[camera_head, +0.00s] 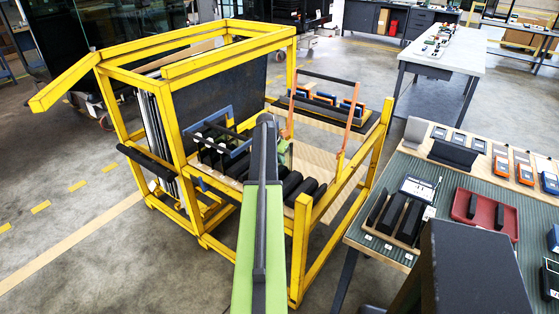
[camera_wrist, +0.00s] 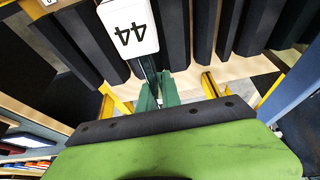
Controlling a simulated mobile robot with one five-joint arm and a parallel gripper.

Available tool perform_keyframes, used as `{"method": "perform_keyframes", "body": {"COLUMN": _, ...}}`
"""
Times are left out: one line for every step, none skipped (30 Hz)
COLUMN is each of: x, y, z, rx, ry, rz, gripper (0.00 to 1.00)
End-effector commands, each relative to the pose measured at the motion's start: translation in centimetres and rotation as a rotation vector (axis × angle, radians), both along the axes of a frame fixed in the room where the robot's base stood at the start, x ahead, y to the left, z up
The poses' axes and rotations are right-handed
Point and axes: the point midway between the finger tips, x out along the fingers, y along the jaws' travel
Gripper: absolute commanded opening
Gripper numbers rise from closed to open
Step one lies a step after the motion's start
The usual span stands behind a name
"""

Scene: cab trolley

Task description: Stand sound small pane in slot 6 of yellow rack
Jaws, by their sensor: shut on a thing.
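The yellow rack (camera_head: 170,110) stands left of centre in the head view, and my arm reaches over it. Its slots lie between upright black padded blocks (camera_head: 305,188); the same blocks show in the wrist view (camera_wrist: 205,30). In the wrist view my gripper (camera_wrist: 157,88) has its green fingers close together, shut on a thin dark piece, seen edge-on, which I take to be the small pane (camera_wrist: 149,68). My arm mostly hides the gripper in the head view. I cannot tell which slot is slot 6.
A blue frame (camera_head: 222,132) stands among the blocks left of my arm. An orange-posted frame (camera_head: 292,104) is at the rack's far side. A workbench (camera_head: 385,240) with trays and devices stands close on the right. Open floor lies left of the rack.

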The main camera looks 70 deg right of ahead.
Motion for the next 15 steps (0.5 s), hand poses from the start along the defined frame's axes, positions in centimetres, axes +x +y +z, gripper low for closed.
{"method": "perform_keyframes", "body": {"x": -0.02, "y": -0.02, "z": -0.12, "rx": -0.001, "ry": 0.0, "rz": 0.0, "gripper": 0.0}}
{"method": "perform_keyframes", "body": {"x": -0.03, "y": -0.02, "z": -0.16, "rx": -0.001, "ry": 0.0, "rz": 0.0, "gripper": 0.0}}
{"method": "perform_keyframes", "body": {"x": -0.02, "y": -0.02, "z": -0.22, "rx": -0.001, "ry": 0.0, "rz": 0.0, "gripper": 0.0}}
{"method": "perform_keyframes", "body": {"x": -0.03, "y": -0.02, "z": -0.26, "rx": -0.001, "ry": 0.0, "rz": 0.0, "gripper": 0.0}}
{"method": "perform_keyframes", "body": {"x": -0.03, "y": -0.03, "z": -0.29, "rx": -0.001, "ry": 0.0, "rz": 0.0, "gripper": 0.0}}
{"method": "perform_keyframes", "body": {"x": -0.03, "y": -0.03, "z": -0.35, "rx": -0.001, "ry": 0.0, "rz": 0.0, "gripper": 0.0}}
{"method": "perform_keyframes", "body": {"x": -0.04, "y": -0.02, "z": -0.39, "rx": -0.001, "ry": 0.0, "rz": 0.0, "gripper": 0.0}}
{"method": "perform_keyframes", "body": {"x": -0.04, "y": -0.03, "z": -0.43, "rx": -0.001, "ry": 0.0, "rz": 0.0, "gripper": 0.0}}
{"method": "perform_keyframes", "body": {"x": -0.04, "y": -0.03, "z": -0.48, "rx": -0.001, "ry": 0.0, "rz": 0.0, "gripper": 0.0}}
{"method": "perform_keyframes", "body": {"x": -0.04, "y": -0.03, "z": -0.53, "rx": -0.001, "ry": 0.0, "rz": 0.0, "gripper": 0.0}}
{"method": "perform_keyframes", "body": {"x": -0.04, "y": -0.03, "z": -0.57, "rx": -0.001, "ry": 0.0, "rz": 0.0, "gripper": 0.0}}
{"method": "perform_keyframes", "body": {"x": -0.04, "y": -0.03, "z": -0.62, "rx": -0.001, "ry": 0.0, "rz": 0.0, "gripper": 0.0}}
{"method": "perform_keyframes", "body": {"x": -0.04, "y": -0.03, "z": -0.67, "rx": -0.001, "ry": 0.0, "rz": 0.0, "gripper": 0.0}}
{"method": "perform_keyframes", "body": {"x": -0.04, "y": -0.03, "z": -0.71, "rx": -0.001, "ry": 0.0, "rz": 0.0, "gripper": 0.0}}
{"method": "perform_keyframes", "body": {"x": -0.04, "y": -0.03, "z": -0.76, "rx": -0.001, "ry": 0.0, "rz": 0.0, "gripper": 0.0}}
